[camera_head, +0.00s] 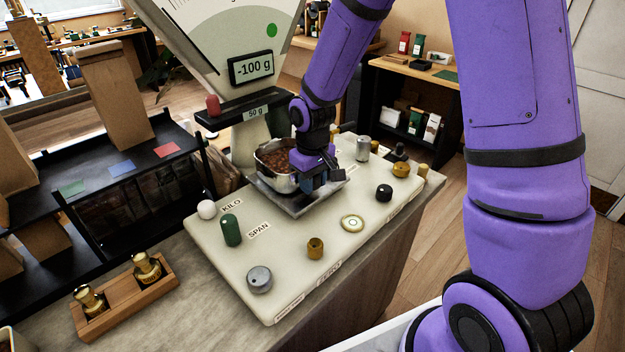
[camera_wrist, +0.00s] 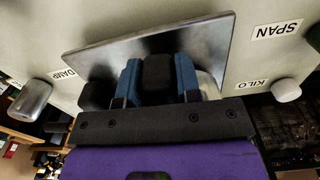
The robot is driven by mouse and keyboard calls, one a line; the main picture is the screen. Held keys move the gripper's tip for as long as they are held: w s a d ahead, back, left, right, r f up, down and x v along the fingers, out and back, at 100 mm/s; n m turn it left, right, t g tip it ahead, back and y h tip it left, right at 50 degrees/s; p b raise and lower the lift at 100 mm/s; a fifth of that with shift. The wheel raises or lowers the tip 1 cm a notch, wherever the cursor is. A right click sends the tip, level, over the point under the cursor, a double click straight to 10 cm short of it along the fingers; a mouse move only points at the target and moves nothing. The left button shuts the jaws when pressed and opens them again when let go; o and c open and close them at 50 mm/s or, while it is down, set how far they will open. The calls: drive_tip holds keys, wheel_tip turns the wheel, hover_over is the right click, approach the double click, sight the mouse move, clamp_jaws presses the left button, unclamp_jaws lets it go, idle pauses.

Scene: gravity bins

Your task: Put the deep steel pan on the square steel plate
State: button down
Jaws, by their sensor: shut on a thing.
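The deep steel pan (camera_head: 270,162), full of brown beans or pellets, is upright over the back left part of the square steel plate (camera_head: 292,203). I cannot tell whether its base touches the plate. My gripper (camera_head: 316,178) is at the pan's right side, shut on the pan, and hides part of it. In the wrist view the blue fingers (camera_wrist: 158,78) close on a dark part, perhaps the handle. The plate (camera_wrist: 215,42) shows bare beyond them there, and most of the pan is hidden.
The plate sits on a pale scale base (camera_head: 290,252) carrying several knobs and weights, including a green cylinder (camera_head: 231,230). The scale's head (camera_head: 251,68) reads -100 g behind the pan. A wooden tray with brass weights (camera_head: 126,296) is at front left.

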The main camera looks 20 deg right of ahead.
drive_tip(key=shift+f, duration=0.35)
drive_tip(key=c, duration=0.7)
unclamp_jaws()
drive_tip(key=shift+c, duration=0.2)
wheel_tip(320, 180, up, 11)
drive_tip(key=shift+f, duration=0.1)
